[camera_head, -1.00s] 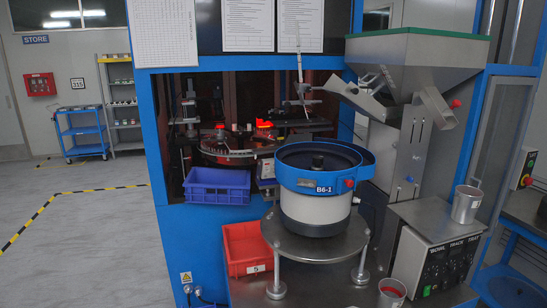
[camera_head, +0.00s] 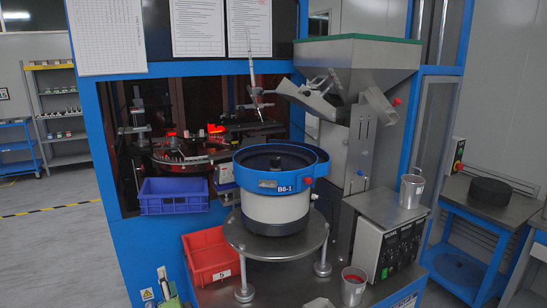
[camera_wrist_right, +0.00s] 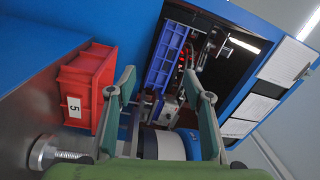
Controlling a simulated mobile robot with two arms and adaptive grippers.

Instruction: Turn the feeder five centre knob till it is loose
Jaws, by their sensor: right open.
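The bowl feeder (camera_head: 280,207) stands on a round metal stand, with a blue rim, a white body and a label that seems to read B6-1. Its dark centre knob (camera_head: 276,162) sticks up in the middle of the bowl. The knob cannot be made out in the right wrist view, where the feeder's white body (camera_wrist_right: 165,145) shows low between the fingers. My right gripper (camera_head: 167,288) is partly in view at the bottom left, in front of and below the red bin, well away from the knob. Its green fingers (camera_wrist_right: 160,78) are spread and empty. My left gripper is not in view.
A red bin (camera_head: 190,250) marked 5 and a blue bin (camera_head: 143,198) lie left of the feeder. A steel hopper (camera_head: 365,68) overhangs behind right. A control box (camera_head: 365,245) and metal cups (camera_head: 411,192) stand right. Open air lies above the bowl.

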